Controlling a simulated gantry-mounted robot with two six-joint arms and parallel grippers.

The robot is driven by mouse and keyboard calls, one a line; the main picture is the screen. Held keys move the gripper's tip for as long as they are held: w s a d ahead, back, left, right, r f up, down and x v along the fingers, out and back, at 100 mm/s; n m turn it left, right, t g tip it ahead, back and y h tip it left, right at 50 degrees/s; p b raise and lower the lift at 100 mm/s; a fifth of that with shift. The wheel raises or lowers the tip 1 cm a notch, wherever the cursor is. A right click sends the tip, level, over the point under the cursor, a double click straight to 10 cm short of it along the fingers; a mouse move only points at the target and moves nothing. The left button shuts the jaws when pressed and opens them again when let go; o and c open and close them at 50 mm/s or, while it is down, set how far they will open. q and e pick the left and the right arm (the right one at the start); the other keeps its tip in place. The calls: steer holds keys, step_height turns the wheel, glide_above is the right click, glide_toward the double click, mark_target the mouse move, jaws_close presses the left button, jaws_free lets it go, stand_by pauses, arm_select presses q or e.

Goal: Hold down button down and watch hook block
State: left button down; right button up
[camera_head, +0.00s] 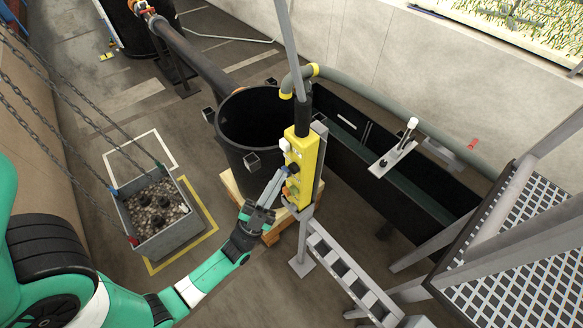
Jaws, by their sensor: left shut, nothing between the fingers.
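The yellow button pendant (302,166) stands upright in the middle of the view, fixed to a grey post. It carries several round buttons on its left face; their labels are too small to read. My left gripper (280,172) is shut, and its fingertips are at the pendant's left face beside a button. I cannot tell whether the button is pressed in. A grey box of gravel (174,241) hangs on chains (74,112) at the left. The hook block itself is not in view. My right gripper is not in view.
A black barrel (240,129) on a wooden pallet (232,190) stands just behind the pendant. A long dark flume (336,172) runs along the right. Metal steps and a grated platform (520,255) fill the lower right. Yellow and white floor markings surround the gravel box.

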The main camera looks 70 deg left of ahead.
arm_select(q)
steer(key=shift+w+a, duration=0.1)
steer(key=shift+w, duration=0.25)
steer(key=shift+w+a+b, duration=0.2)
steer(key=shift+w+b, duration=0.35)
steer(key=shift+w, duration=0.1)
stand_by(0.7)
steer(key=shift+s, duration=0.1)
stand_by(3.7)
steer(key=shift+s+d, duration=0.3)
steer(key=shift+s, duration=0.65)
steer(key=shift+s+d+p, duration=0.15)
steer(key=shift+s+d, duration=0.1)
steer(key=shift+s, duration=0.55)
steer(key=shift+s+d+p, duration=0.2)
steer(key=shift+s, duration=0.6)
steer(key=shift+s+d+p, duration=0.15)
steer(key=shift+s+d, duration=0.1)
steer(key=shift+s, duration=0.55)
